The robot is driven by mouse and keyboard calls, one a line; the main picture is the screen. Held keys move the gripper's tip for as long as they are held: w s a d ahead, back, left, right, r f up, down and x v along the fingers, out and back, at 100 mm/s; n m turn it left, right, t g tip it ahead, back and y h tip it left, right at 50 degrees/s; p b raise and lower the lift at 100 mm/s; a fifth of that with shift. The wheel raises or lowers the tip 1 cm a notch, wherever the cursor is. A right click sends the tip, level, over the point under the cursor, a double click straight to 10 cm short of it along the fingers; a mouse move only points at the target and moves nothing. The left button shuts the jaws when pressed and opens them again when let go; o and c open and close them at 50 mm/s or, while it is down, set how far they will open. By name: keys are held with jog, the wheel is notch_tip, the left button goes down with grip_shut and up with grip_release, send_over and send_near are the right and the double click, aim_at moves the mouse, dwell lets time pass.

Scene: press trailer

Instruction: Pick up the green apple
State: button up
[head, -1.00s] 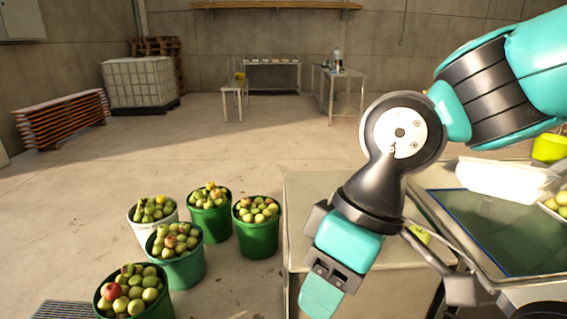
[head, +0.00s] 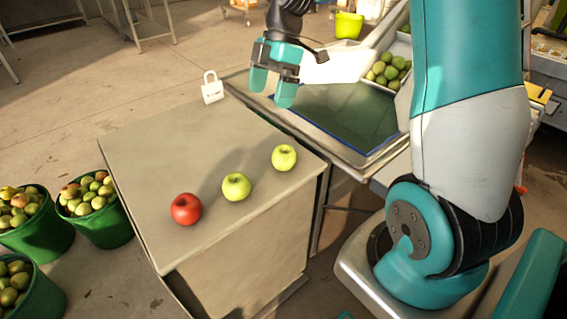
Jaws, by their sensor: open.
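Two green apples lie on the bare top of a grey cabinet (head: 185,140). One green apple (head: 236,187) is in the middle of a row, and the other green apple (head: 284,158) is to its right, near the cabinet's right edge. A red apple (head: 186,209) lies at the left end of the row. My gripper (head: 271,92) is open and empty, its teal fingers pointing down. In the picture it is above and beyond the apples, near the far right corner of the cabinet top and the tray. It is apart from all three apples.
A white padlock-shaped object (head: 212,88) stands at the cabinet's far edge. Right of the cabinet is a metal-rimmed tray (head: 366,158) with a dark surface, a white container (head: 335,64) and a crate of green apples (head: 388,71). Green buckets (head: 107,228) of apples stand on the floor at left.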

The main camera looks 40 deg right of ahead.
aim_at(287, 147)
jog(key=w+d+f+n, duration=0.2)
jog(key=d+f+n, duration=0.3)
jog(key=d, duration=0.7)
jog(key=shift+m, duration=0.6)
jog(key=x, duration=1.2)
jog(key=shift+a, duration=0.3)
jog(key=shift+x, duration=3)
jog(key=shift+a+r, duration=0.1)
jog(key=shift+a, duration=0.1)
jog(key=c, duration=1.1)
jog(key=shift+o, duration=0.2)
jog(key=shift+r, duration=0.1)
notch_tip(287, 147, up, 20)
